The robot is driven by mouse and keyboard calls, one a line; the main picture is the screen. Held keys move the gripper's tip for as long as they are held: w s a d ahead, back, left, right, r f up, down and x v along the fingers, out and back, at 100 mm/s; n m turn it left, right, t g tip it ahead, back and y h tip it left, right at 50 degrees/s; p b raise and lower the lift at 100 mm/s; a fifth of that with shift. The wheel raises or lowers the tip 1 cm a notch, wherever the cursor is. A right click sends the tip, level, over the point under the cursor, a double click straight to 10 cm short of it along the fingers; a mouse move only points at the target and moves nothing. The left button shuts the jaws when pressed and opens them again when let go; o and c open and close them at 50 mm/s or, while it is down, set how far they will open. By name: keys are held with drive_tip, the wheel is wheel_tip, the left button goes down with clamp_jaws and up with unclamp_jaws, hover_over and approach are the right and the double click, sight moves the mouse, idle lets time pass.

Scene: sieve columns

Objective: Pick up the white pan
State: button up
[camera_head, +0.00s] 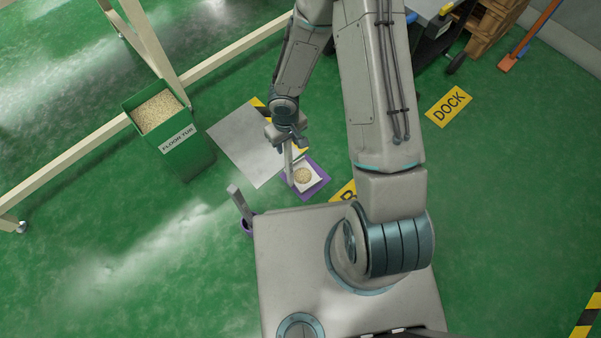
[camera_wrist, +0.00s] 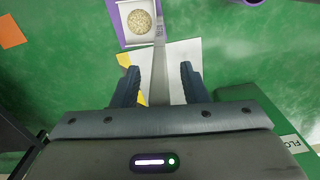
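The white pan (camera_head: 314,186) is a small square tray with a round heap of pale grain in it. It sits on a purple base on the floor, and it also shows at the top of the wrist view (camera_wrist: 127,33). A pale upright bar (camera_head: 289,165) rises at the pan's edge and looks like its handle. My gripper (camera_head: 289,143) is above the pan, at the top of this bar. In the wrist view my gripper (camera_wrist: 158,82) is open, with the bar between its two fingers and gaps visible on both sides.
A green bin (camera_head: 185,150) of grain stands at the left, beside a cream frame rail (camera_head: 75,163). A grey sheet (camera_head: 245,145) lies by the pan. Another upright grey bar (camera_head: 239,202) stands in a purple holder (camera_head: 247,228) near my base.

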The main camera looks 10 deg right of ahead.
clamp_jaws()
idle(1.4)
